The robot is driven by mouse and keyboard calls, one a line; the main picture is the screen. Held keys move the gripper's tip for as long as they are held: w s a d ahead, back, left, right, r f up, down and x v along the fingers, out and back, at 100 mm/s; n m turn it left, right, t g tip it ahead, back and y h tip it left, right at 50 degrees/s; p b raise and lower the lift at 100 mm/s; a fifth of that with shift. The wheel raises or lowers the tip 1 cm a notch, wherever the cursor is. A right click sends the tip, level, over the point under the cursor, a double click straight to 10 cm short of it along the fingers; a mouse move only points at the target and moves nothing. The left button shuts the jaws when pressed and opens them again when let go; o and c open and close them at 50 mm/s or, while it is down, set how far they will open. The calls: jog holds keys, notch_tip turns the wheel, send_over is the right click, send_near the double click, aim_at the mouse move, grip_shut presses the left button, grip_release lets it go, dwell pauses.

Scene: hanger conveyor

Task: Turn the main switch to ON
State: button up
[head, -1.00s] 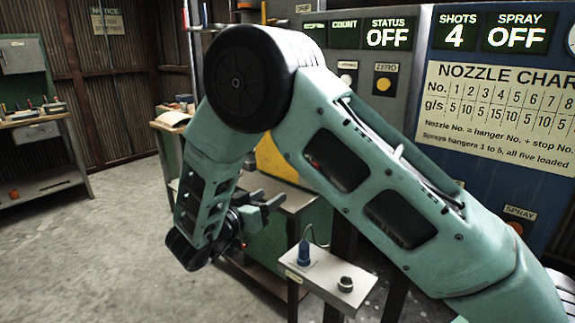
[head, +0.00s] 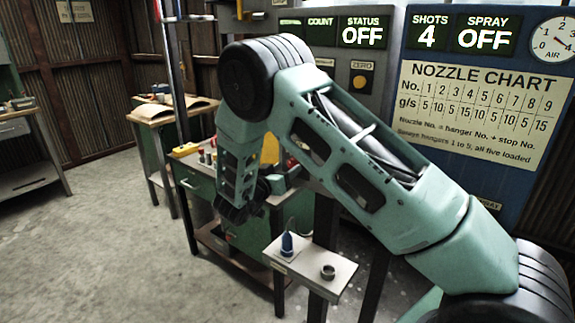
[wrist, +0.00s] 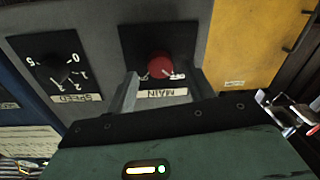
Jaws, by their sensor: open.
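The main switch is a red round knob (wrist: 160,66) on a black plate, with an upside-down MAIN label (wrist: 167,93) in the wrist view. Small marks flank the knob; I cannot read its setting for certain. My gripper (wrist: 164,86) is open, its two fingers either side of the knob in the picture. I cannot tell whether they touch it. In the head view my arm hides the fingers and the switch. The status display (head: 362,32) reads OFF.
A SPEED dial (wrist: 60,74) sits left of the switch in the wrist view, and a yellow panel (wrist: 255,50) is on the right. In the head view a small stand (head: 318,268) with a blue bottle (head: 287,244) and a dark ring (head: 328,272) stands below my arm.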

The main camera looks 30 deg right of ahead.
jog(key=shift+x, duration=0.8)
jog(key=c, duration=1)
